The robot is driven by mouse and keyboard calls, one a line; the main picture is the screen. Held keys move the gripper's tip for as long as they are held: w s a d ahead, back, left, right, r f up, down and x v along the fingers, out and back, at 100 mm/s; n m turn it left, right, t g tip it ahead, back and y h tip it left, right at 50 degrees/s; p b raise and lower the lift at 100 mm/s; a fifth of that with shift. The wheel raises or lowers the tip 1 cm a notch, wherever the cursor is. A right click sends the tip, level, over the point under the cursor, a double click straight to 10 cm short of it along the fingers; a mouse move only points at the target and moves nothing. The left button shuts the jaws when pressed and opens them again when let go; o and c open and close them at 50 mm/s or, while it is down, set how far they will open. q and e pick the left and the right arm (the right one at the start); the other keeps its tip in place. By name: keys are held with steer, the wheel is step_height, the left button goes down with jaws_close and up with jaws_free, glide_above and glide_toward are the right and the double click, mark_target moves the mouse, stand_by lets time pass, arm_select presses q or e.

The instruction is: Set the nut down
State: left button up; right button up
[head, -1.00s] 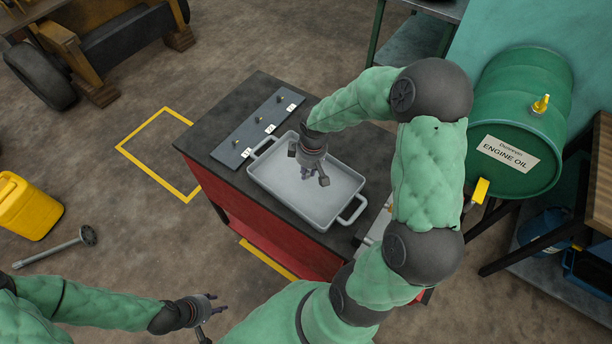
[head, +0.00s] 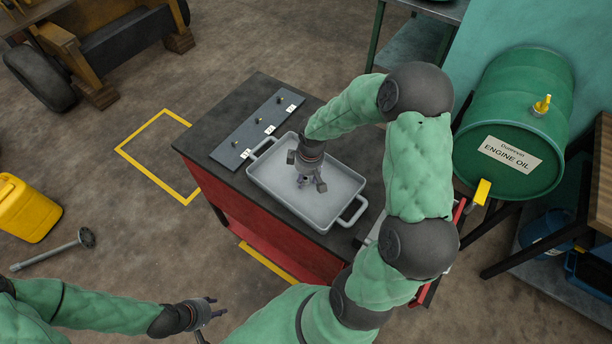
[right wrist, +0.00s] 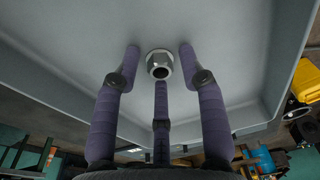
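The metal nut (right wrist: 159,64) sits on the floor of the grey tray (right wrist: 75,45), its round hole facing the camera in the right wrist view. My right gripper (right wrist: 159,58) has its three purple fingers spread around the nut, with gaps visible between fingers and nut. In the head view the right gripper (head: 311,185) points down into the tray (head: 347,187); the nut cannot be made out there. My left gripper (head: 213,307) is open and empty at the lower left, away from the tray.
The tray stands on a dark-topped red cabinet (head: 225,210). Behind it lies a grey plate (head: 257,130) with small pegs and labels. A green engine oil drum (head: 515,125) is at the right. A yellow can (head: 25,210) stands on the floor at left.

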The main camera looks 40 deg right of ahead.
steer(key=shift+r, duration=0.15)
steer(key=shift+r, duration=0.3)
step_height(320, 180, up, 11)
steer(key=s+p, duration=0.1)
steer(key=p, duration=0.1)
steer(key=shift+s+d+r+p, duration=0.15)
steer(key=shift+d+r+p, duration=0.05)
steer(key=shift+p, duration=0.2)
